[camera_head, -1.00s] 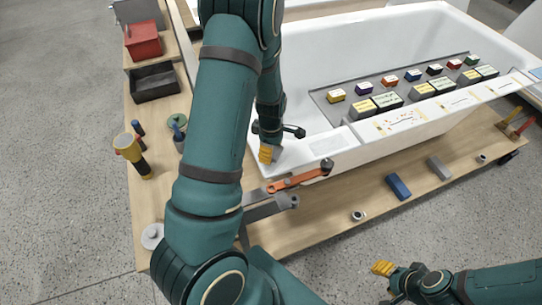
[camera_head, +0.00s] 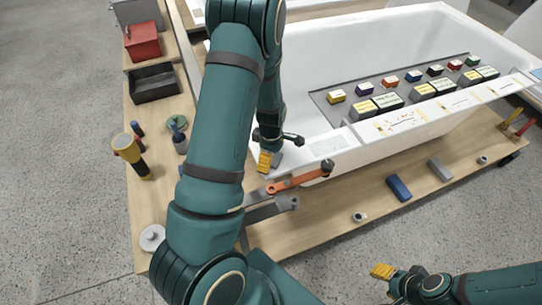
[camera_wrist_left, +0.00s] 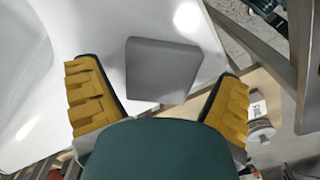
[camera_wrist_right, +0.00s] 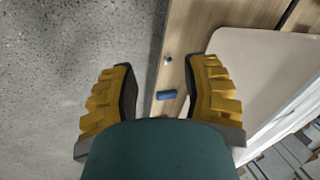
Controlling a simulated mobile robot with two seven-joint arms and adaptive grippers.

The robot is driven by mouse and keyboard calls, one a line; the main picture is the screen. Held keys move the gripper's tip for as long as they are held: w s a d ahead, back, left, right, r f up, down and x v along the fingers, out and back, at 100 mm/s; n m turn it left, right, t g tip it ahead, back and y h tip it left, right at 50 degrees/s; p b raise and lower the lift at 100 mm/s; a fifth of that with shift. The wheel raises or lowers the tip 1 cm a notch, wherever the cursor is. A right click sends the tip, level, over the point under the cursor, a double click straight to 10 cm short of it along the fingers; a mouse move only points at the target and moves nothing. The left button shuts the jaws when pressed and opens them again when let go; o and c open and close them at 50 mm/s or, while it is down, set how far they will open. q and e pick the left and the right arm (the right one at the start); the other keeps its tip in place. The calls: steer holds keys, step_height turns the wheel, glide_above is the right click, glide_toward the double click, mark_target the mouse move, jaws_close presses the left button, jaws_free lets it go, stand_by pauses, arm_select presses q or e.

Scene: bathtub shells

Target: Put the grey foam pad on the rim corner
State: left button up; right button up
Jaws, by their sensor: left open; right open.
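The grey foam pad (camera_wrist_left: 162,70) lies flat on the white rim corner (camera_wrist_left: 205,45) of the tub, seen in the left wrist view. In the head view, part of the pad (camera_head: 276,158) shows beside the yellow fingers of my left gripper (camera_head: 266,162). My left gripper (camera_wrist_left: 158,100) is open, its fingers spread to either side of the pad with gaps between. My right gripper (camera_head: 383,271) is open and empty, out over the floor in front of the bench. Its spread fingers show in the right wrist view (camera_wrist_right: 160,95).
The white tub shell (camera_head: 310,60) holds a grey mat with several labelled blocks. An orange-handled tool (camera_head: 292,180) lies by the near corner. A blue block (camera_head: 398,188) and grey block (camera_head: 439,169) lie on the bench's front strip.

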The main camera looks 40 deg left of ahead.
arm_select(q)
step_height(320, 180, up, 12)
steer(key=p, duration=0.3)
steer(key=shift+r, duration=0.2)
arm_select(e)
steer(key=r, duration=0.1)
steer(key=w+r, duration=0.1)
steer(key=r, duration=0.1)
steer(key=shift+w+d+r, duration=0.1)
steer(key=shift+r, duration=0.1)
